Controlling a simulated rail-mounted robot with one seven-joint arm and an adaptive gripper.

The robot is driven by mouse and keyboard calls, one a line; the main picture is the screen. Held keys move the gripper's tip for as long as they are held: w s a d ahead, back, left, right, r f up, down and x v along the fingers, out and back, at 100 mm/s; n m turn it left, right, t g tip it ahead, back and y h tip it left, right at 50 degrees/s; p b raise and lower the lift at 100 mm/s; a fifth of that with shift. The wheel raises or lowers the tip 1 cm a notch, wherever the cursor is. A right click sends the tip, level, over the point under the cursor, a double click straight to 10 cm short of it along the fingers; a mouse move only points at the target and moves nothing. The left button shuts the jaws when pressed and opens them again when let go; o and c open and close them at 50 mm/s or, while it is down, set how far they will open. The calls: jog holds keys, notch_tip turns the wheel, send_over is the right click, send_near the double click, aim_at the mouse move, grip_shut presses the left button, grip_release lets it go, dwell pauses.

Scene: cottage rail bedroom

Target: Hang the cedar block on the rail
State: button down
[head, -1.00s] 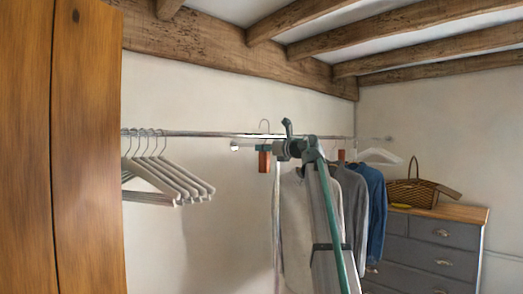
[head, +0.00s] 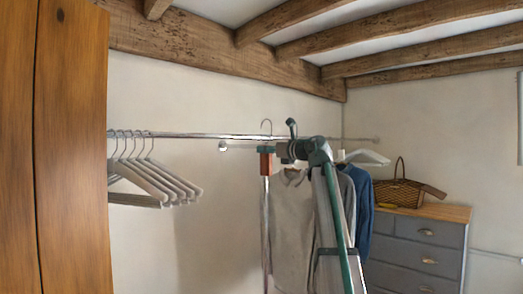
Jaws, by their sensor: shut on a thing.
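The cedar block (head: 266,164) is a small red-brown block with a teal cap and a thin wire hook (head: 266,126) on top. It hangs upright at my gripper (head: 277,150), which reaches in from the right and is shut on it near the cap. The metal rail (head: 190,135) runs along the wall. The hook's top shows above the rail line and the block below it. I cannot tell whether the hook is over the rail or in front of it. My gripper's fingertips are small and partly hidden.
Several pale empty hangers (head: 160,180) hang on the rail at left, beside a wooden door panel (head: 70,150). A grey top (head: 290,210) and a blue garment (head: 359,205) hang behind my arm. A wicker basket (head: 400,194) stands on a grey dresser (head: 415,245) at right.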

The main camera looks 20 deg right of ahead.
jog(key=p+v, duration=0.1)
jog(key=v, duration=2)
jog(key=shift+d+p, duration=0.15)
jog(key=shift+p, duration=0.15)
dwell(0.8)
